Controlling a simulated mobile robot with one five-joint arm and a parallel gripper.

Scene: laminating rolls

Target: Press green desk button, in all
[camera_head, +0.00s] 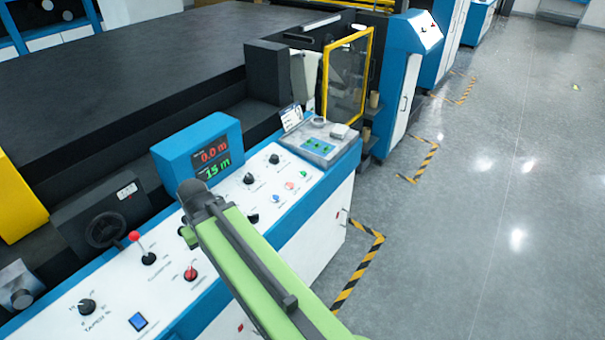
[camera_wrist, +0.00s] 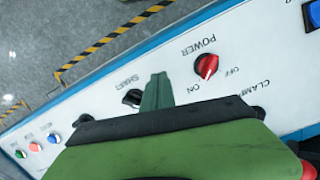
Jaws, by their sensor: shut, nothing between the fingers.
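The green desk button (camera_head: 303,173) is a small round button on the white sloped control panel, at the far end of a row with a red button (camera_head: 289,185) and a blue button (camera_head: 276,198). In the wrist view the green button (camera_wrist: 20,154) is at the lower left edge, left of the red button (camera_wrist: 35,147) and the blue button (camera_wrist: 54,138). My gripper (camera_wrist: 158,80) is shut and empty above the panel, between a black switch and the red power knob (camera_wrist: 207,66). It is apart from the green button. In the head view my arm mostly hides it.
A blue display box (camera_head: 205,155) with red and green digits stands behind the panel. A grey box (camera_head: 320,142) sits at the panel's far end. A red-topped lever (camera_head: 135,237) rises at the left. The grey floor at right is open.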

